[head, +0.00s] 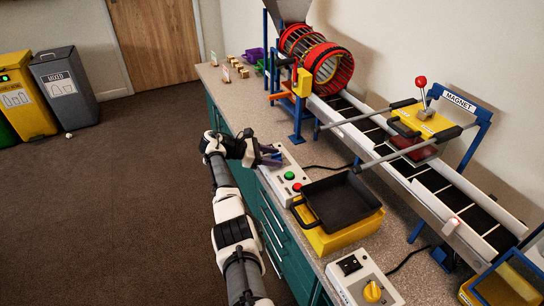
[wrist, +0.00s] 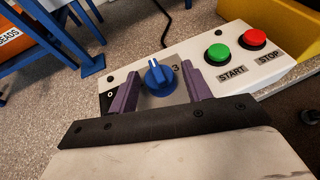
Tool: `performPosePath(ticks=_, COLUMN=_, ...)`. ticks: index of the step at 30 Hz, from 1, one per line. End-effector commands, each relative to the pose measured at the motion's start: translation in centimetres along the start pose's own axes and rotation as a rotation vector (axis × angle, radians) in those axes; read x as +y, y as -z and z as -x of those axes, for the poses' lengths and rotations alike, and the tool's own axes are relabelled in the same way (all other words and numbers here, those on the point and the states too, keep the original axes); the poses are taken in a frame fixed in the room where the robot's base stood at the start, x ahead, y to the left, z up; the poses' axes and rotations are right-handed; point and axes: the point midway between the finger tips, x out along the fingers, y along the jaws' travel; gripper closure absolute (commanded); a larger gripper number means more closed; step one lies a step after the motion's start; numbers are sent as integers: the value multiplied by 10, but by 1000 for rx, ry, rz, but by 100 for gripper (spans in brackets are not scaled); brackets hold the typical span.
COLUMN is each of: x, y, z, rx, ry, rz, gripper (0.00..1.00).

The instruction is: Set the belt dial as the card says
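The blue dial (wrist: 160,80) is on a white control box (wrist: 205,48) in the wrist view, with a "0" to its left and a "3" to its right. A small pale mark shows at the top of its knob. My gripper (wrist: 160,86) is open, with one purple finger on each side of the dial and a gap visible on both sides. In the head view my gripper (head: 270,155) is over the far end of the control box (head: 290,168) and hides the dial. Small cards (head: 227,75) stand on the counter farther back; their writing is too small to read.
The green START button (wrist: 219,53) and red STOP button (wrist: 254,38) are right of the dial. A black tray (head: 342,199) on a yellow base stands beside the box. A second box with a yellow knob (head: 372,291) is nearer. The conveyor (head: 432,180) runs along the right.

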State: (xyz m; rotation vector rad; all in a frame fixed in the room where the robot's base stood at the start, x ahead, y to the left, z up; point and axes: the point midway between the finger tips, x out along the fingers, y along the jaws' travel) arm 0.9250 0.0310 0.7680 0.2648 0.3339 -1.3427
Motion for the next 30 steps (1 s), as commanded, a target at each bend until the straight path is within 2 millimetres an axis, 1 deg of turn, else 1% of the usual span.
performPosePath(ticks=9, x=1, y=-1, z=2, rx=-1, ry=-3, rz=-2, gripper=45)
performPosePath(ticks=11, x=1, y=-1, z=4, rx=-2, ry=-4, rz=-3, gripper=45)
performPosePath(ticks=14, x=1, y=-1, z=15, rx=-1, ry=-5, rz=-4, gripper=45)
performPosePath(ticks=17, x=1, y=0, z=34, rx=-1, ry=-7, rz=-4, gripper=45)
performPosePath(ticks=24, x=1, y=1, z=90, rx=-1, ry=-7, rz=-3, gripper=45)
performPosePath(ticks=27, x=1, y=1, z=110, rx=-1, ry=-6, rz=-2, gripper=45)
performPosePath(ticks=30, x=1, y=0, z=124, rx=-1, ry=-3, rz=-2, gripper=45)
